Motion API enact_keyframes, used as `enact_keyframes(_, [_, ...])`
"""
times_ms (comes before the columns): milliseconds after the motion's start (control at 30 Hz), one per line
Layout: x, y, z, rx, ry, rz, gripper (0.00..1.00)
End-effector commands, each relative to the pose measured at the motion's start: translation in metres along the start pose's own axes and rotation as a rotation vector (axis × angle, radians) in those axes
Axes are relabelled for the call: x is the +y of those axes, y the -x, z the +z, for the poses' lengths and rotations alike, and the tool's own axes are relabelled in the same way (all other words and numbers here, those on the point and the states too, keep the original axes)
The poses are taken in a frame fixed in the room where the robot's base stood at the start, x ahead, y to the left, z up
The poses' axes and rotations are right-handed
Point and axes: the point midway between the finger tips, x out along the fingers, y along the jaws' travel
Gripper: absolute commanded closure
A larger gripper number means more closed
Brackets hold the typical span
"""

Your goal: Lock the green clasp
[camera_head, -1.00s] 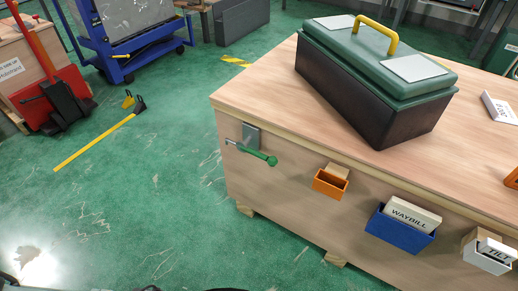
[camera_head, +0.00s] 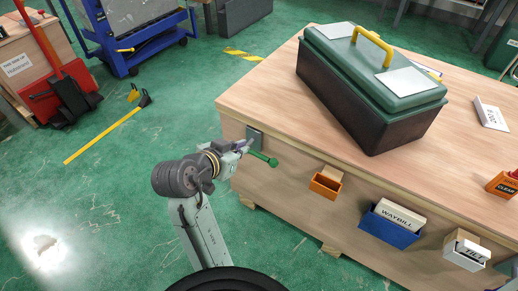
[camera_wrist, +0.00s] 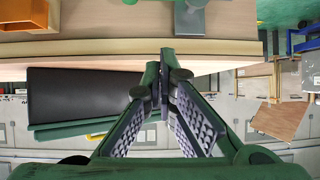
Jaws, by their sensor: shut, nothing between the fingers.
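The green clasp (camera_head: 264,158) is a lever with a round knob on the side of the wooden crate, beside a grey plate (camera_head: 254,135). In the head view it points right and slightly down. My gripper (camera_head: 243,147) is in front of the plate and overlaps the clasp's left end, so I cannot tell whether they touch. In the wrist view the grey plate (camera_wrist: 190,20) is at the top edge, with only a bit of green beside it. My gripper (camera_wrist: 167,58) is shut there with nothing between its fingers.
A dark toolbox (camera_head: 365,105) with a green lid and yellow handle stands on the crate top (camera_head: 262,90). An orange holder (camera_head: 325,185), a blue waybill box (camera_head: 388,228) and a white box (camera_head: 465,255) hang on the same side. The green floor left of the crate is mostly clear.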

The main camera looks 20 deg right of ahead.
Motion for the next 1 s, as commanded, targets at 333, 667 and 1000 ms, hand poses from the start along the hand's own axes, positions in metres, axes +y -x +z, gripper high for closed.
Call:
enact_keyframes(333, [0.015,-0.004,0.006,-0.027,-0.016,0.050,1.00])
enact_keyframes(667, [0.017,-0.032,0.007,-0.029,-0.014,0.053,1.00])
enact_keyframes(1000, [0.019,-0.104,0.008,-0.028,-0.014,0.050,1.00])
